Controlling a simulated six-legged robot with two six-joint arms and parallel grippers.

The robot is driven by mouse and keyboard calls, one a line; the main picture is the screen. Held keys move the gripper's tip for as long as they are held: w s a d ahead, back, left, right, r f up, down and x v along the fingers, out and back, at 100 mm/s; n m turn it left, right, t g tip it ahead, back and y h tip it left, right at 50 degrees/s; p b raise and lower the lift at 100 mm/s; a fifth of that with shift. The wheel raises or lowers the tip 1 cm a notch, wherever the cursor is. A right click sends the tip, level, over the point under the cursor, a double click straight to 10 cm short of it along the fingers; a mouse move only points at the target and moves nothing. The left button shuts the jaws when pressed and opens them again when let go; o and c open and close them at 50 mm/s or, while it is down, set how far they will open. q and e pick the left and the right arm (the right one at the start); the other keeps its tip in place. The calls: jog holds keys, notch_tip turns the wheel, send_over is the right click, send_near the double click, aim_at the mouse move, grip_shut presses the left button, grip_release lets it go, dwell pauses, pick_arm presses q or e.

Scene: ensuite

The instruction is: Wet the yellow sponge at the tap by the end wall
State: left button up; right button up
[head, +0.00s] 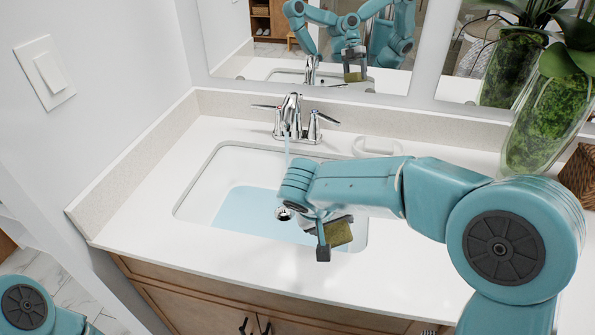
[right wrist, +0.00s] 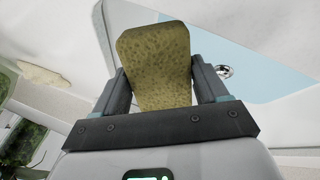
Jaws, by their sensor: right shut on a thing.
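The chrome tap (head: 291,122) stands behind the sink by the end wall at the left. The right wrist view shows the sponge (right wrist: 155,55) between both fingers. My left gripper is out of view.
A white counter (head: 150,205) surrounds the sink. A white dish (head: 378,147) sits behind my right forearm. A glass vase with a plant (head: 550,118) and a woven brown item (head: 580,175) stand at the right. A mirror (head: 300,45) backs the counter.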

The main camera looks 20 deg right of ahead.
pick_arm(q)
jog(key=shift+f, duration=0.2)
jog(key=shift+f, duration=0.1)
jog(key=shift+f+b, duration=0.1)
jog(key=shift+b, duration=0.2)
dwell(0.3)
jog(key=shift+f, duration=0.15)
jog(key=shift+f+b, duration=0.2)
jog(key=shift+b, duration=0.15)
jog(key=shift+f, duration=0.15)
dwell(0.5)
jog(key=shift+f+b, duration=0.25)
jog(key=shift+b, duration=0.1)
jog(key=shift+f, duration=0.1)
